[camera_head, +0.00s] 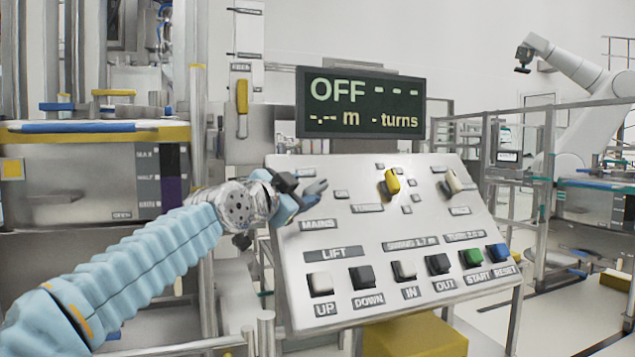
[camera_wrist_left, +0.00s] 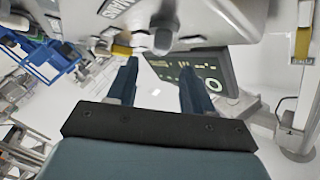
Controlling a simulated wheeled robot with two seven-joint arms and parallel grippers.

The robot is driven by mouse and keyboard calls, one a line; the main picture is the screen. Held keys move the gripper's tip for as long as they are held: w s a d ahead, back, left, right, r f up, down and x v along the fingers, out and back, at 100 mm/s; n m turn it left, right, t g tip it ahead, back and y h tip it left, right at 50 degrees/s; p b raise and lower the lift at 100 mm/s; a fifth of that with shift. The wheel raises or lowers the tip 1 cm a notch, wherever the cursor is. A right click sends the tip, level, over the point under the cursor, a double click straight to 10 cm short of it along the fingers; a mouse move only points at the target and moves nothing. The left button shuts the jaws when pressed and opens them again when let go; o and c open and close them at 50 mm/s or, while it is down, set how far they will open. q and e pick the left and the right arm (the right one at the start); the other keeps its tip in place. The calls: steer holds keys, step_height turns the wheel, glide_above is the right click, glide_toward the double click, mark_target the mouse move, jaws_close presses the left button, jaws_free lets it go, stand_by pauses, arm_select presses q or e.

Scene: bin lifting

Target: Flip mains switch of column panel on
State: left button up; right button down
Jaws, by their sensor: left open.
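The sloped grey control panel (camera_head: 350,235) stands in front of me, with a MAINS label (camera_head: 318,224) at its upper left. The display (camera_head: 360,103) reads OFF. My right gripper is not in view.
The panel also carries a yellow switch (camera_head: 391,184), a cream switch (camera_head: 454,182), and a lower row of buttons including green START (camera_head: 472,259) and blue RESET (camera_head: 497,253). A yellow box (camera_head: 415,338) is below. Metal machinery stands at left.

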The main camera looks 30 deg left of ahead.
mark_target(316, 187)
arm_select(q)
steer(key=w+p, duration=0.2)
steer(key=w, duration=0.5)
steer(key=shift+a+r, duration=0.1)
steer(key=shift+a, duration=0.05)
steer(key=shift+w, duration=0.6)
